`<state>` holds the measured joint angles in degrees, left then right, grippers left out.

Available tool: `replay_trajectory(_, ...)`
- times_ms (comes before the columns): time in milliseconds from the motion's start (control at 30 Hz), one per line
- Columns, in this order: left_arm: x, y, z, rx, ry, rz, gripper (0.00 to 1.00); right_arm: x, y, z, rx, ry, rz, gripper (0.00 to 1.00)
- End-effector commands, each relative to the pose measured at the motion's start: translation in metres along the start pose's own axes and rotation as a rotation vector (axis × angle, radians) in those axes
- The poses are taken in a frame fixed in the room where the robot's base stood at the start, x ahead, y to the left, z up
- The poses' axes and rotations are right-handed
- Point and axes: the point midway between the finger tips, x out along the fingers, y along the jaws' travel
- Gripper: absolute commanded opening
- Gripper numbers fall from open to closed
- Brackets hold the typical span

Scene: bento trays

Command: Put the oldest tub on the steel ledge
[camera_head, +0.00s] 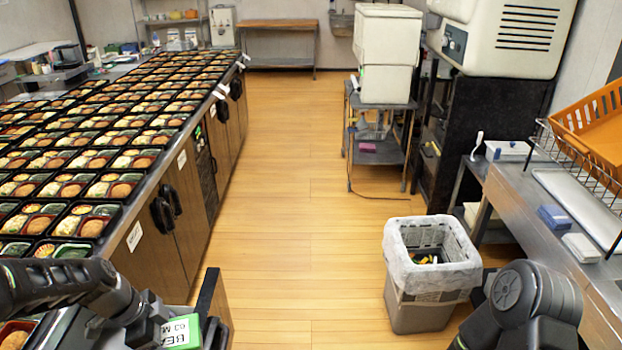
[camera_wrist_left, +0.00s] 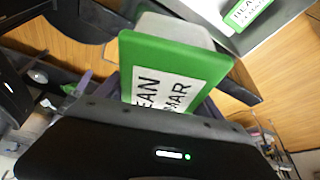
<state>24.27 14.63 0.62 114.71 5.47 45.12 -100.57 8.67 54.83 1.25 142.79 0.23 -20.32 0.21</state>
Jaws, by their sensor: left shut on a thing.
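A tub (camera_head: 186,334) with a green lid and a white label, partly reading "BEA" and "03 M", is at the bottom left of the head view. My left gripper (camera_head: 158,328) is shut on it. In the left wrist view the same tub (camera_wrist_left: 165,55) fills the middle, tilted, its label partly reading "EAN" and "MAR". A second green-edged label (camera_wrist_left: 247,12) shows at the top right there, against a pale grey surface; I cannot tell what it belongs to. I cannot pick out the steel ledge for certain. My right gripper is out of view.
A long counter (camera_head: 187,140) at left carries rows of filled bento trays. A lined bin (camera_head: 432,260) stands on the wooden floor at right. A steel bench (camera_head: 545,190) with an orange crate (camera_head: 590,125) is at far right. The middle aisle is clear.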

Motion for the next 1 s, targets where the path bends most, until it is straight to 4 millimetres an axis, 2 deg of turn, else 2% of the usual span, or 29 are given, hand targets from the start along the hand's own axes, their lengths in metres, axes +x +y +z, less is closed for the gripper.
replay_trajectory(267,-0.019,-0.020,-0.038,-0.270,0.002,-0.119,0.19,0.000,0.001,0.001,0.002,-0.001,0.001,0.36)
replay_trajectory(600,-0.053,-0.047,-0.102,-0.710,0.004,-0.306,0.19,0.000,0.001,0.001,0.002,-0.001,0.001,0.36)
replay_trajectory(1000,-0.087,-0.062,-0.164,-1.097,0.004,-0.462,0.19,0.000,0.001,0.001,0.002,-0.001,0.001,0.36)
